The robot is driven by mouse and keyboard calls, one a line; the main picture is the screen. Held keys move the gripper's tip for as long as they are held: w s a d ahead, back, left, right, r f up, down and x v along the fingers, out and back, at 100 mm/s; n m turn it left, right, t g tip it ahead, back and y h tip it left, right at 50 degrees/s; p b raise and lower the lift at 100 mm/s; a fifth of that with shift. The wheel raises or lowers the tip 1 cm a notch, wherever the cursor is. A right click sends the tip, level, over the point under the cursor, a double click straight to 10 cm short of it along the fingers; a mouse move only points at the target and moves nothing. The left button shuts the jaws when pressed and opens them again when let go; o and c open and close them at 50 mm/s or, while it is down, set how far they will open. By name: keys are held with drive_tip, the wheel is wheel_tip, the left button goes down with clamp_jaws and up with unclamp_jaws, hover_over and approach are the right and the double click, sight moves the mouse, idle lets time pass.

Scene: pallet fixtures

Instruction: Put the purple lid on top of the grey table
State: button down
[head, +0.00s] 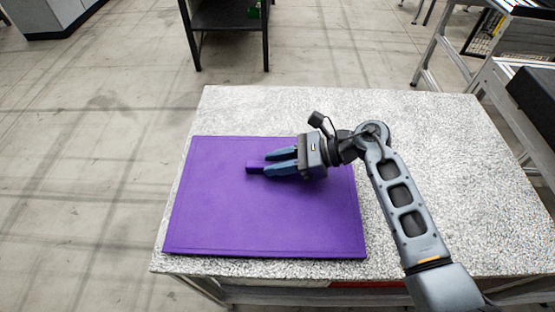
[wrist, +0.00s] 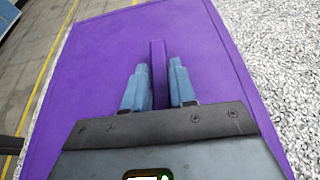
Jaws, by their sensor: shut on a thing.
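The purple lid (head: 265,215) is a large flat rectangle with a small raised purple handle (head: 254,169) near its middle. It lies over the left part of the grey speckled table (head: 440,190); in the head view it looks flat on or very close to the top, and I cannot tell if there is a gap. My gripper (head: 268,162) is at the handle, with its fingers on both sides of it. In the wrist view the handle (wrist: 158,75) stands between the two blue fingers (wrist: 157,85), and the purple sheet (wrist: 105,60) spreads around them.
The right part of the table top is bare. A dark shelf (head: 230,15) stands on the floor behind. Metal-framed benches (head: 480,60) and a black box (head: 535,100) are at the right. Open concrete floor (head: 90,130) lies to the left.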

drive_tip(key=c, duration=0.9)
unclamp_jaws()
drive_tip(key=b+v, duration=0.2)
drive_tip(key=v, duration=1)
